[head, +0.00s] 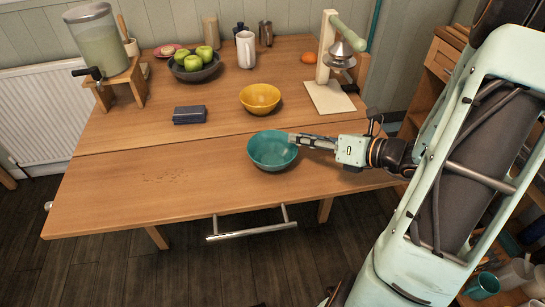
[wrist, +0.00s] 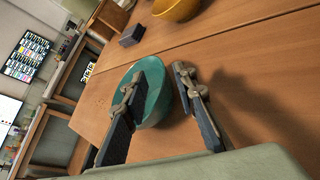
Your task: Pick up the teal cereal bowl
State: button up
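The teal cereal bowl (head: 271,155) stands upright on the wooden table, near its front edge, and looks empty. My gripper (head: 292,138) reaches in from the right, with its fingertips at the bowl's right rim. In the wrist view my gripper (wrist: 160,80) is open. One finger lies over the inside of the teal bowl (wrist: 157,98) and the other is outside it, with the near rim showing between them. I cannot tell whether either finger touches the bowl.
A yellow bowl (head: 260,97) stands just behind the teal bowl. A dark blue-grey box (head: 189,115) lies to the left. Further back are a dark bowl of green apples (head: 195,75), a white jug (head: 245,50) and a wooden press stand (head: 328,97).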

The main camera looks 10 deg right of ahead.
aim_at(283, 136)
jog(key=x, duration=0.3)
jog(key=b+x, duration=0.1)
jog(key=shift+w+a+f, duration=0.15)
jog(key=shift+f, duration=0.2)
jog(key=shift+c, duration=0.2)
grip_shut()
